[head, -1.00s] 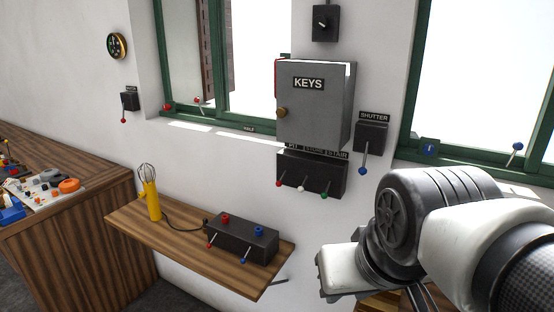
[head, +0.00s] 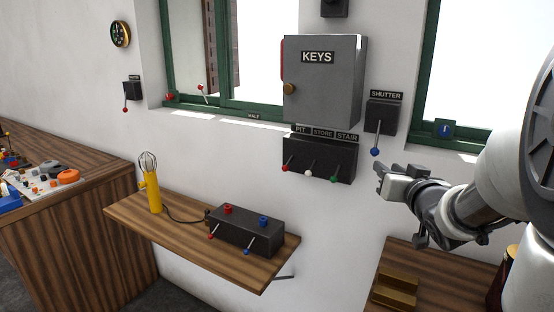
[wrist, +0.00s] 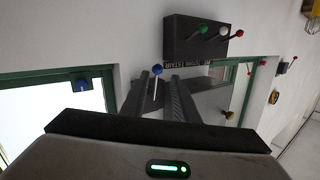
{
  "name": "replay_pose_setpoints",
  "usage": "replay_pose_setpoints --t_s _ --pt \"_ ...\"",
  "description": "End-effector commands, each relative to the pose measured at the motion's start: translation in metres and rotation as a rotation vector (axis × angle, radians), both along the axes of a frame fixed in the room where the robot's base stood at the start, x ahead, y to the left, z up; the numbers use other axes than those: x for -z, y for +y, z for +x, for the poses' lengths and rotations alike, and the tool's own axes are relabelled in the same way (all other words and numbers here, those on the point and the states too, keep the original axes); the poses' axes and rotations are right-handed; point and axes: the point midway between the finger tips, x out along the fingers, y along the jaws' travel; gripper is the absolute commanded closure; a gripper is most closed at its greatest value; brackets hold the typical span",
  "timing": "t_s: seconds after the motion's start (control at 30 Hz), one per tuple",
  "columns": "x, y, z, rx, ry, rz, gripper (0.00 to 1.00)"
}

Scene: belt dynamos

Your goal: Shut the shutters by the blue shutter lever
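The blue shutter lever (head: 375,151) hangs down from the black box (head: 384,117) labelled SHUTTER on the wall, right of the keys cabinet. Its blue ball also shows in the wrist view (wrist: 157,70). My gripper (head: 381,180) is just below and right of the ball in the head view. In the wrist view my gripper's two fingers (wrist: 158,80) are apart, with the lever showing in the gap near their tips. I cannot tell whether they touch it. No shutter panel is clearly visible; the right window (head: 470,70) is bright.
A box with red, white and green levers (head: 320,160) is close on the left, below the keys cabinet (head: 322,85). A blue switch (head: 445,130) sits on the right window frame. A shelf (head: 150,225) carries a yellow lamp and a two-lever box.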

Motion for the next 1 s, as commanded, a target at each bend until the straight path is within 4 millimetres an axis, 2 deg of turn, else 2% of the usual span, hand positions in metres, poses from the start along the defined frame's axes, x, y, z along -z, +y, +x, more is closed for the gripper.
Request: replay_pose_setpoints --t_s 0.03,0.1,0.27,0.37,1.0 --pt "0.008 -0.009 -0.001 -0.017 -0.04 0.015 0.73" --pt "0.006 -0.014 -0.002 -0.043 -0.086 0.032 0.73" --pt "0.002 -0.016 0.0 -0.076 -0.125 0.049 0.73" --pt "0.0 -0.015 0.011 -0.079 -0.128 0.049 0.73" --pt "0.0 -0.015 0.142 -0.078 -0.127 0.048 0.73"
